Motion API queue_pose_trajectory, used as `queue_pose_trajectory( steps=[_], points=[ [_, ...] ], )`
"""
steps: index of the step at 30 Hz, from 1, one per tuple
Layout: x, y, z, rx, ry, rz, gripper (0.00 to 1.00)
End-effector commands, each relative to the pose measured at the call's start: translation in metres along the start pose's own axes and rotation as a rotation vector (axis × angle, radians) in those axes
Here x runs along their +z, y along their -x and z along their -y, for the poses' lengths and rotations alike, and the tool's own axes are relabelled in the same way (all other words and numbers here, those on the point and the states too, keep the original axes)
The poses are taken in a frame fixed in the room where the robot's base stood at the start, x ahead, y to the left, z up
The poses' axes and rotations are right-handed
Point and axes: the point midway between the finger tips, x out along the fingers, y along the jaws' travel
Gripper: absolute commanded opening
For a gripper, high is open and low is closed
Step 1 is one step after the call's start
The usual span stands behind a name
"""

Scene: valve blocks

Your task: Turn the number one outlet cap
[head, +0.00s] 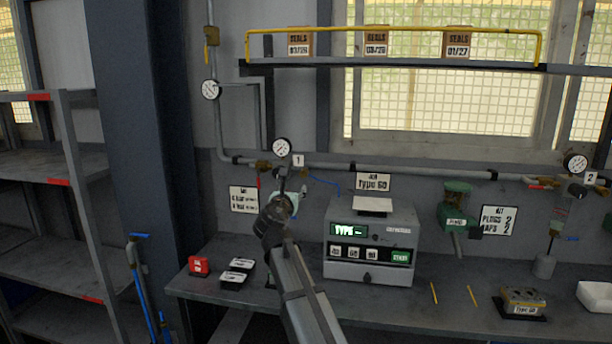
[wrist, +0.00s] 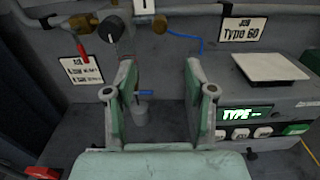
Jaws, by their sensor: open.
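The number one station on the wall pipe has a "1" tag (head: 298,160) and a round gauge (head: 281,148). In the wrist view, a dark round knob-like part (wrist: 110,29) sits between brass fittings at the upper left; I cannot tell whether it is the outlet cap. A blue handle (wrist: 146,93) and a grey cylinder (wrist: 140,114) show lower down between my fingers, farther off. My gripper (wrist: 160,80) is open and empty, its greenish fingers apart. In the head view, my gripper (head: 283,204) hides the lower part of this station.
A red-handled valve (wrist: 82,49) hangs left of the dark part. The tester box (head: 370,245) stands right of my gripper on the bench. A green device (head: 457,208) and the number two station's gauge (head: 575,163) are farther right. A red box (head: 199,265) lies left.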

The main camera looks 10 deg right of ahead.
Motion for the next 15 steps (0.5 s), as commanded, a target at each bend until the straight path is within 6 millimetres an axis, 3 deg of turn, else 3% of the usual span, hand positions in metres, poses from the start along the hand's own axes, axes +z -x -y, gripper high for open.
queue_pose_trajectory(
  steps=[5, 15],
  points=[
    [0.002, -0.022, -0.001, 0.0, -0.001, -0.001, 0.55],
    [0.002, -0.089, -0.001, -0.001, -0.002, -0.002, 0.55]
  ],
)
